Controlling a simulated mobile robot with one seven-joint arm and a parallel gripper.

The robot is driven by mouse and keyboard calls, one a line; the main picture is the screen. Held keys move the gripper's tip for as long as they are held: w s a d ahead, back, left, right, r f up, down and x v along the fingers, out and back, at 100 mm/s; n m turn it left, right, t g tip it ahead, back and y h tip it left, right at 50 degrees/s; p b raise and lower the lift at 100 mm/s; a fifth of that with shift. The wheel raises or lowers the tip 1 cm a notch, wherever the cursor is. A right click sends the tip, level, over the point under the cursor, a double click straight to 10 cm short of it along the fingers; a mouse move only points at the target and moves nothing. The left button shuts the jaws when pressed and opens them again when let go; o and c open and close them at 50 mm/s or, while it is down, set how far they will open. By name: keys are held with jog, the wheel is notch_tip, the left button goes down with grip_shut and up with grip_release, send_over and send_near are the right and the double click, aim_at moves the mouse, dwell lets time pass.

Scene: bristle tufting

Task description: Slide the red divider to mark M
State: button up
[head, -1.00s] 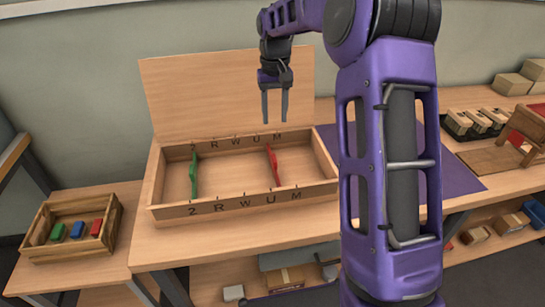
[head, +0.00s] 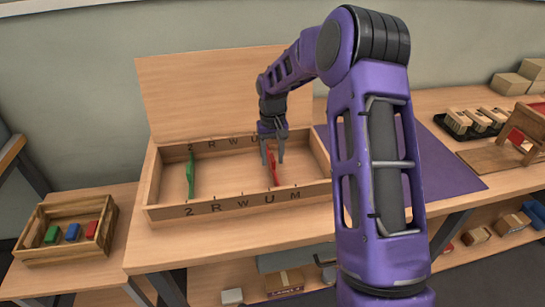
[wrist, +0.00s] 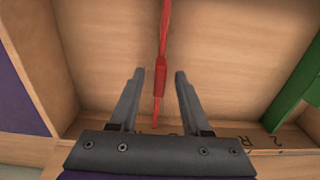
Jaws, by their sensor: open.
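The red divider (head: 272,170) stands upright across the open wooden box (head: 165,211). It sits between marks U (head: 268,197) and M (head: 295,194) on the box's front wall. My gripper (head: 273,161) is lowered over the red divider, open, with one finger on each side of it. In the wrist view the divider's thicker red grip (wrist: 160,78) lies between the fingertips of my gripper (wrist: 158,72), with a gap on both sides. The rear M mark is hidden behind my gripper.
A green divider (head: 190,175) stands in the box near mark 2. A raised wooden panel (head: 200,90) rises behind the box. A small crate (head: 68,252) with coloured blocks is at the left. A purple mat (head: 450,165) lies to the right.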

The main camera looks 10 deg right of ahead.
grip_shut()
dwell(1.4)
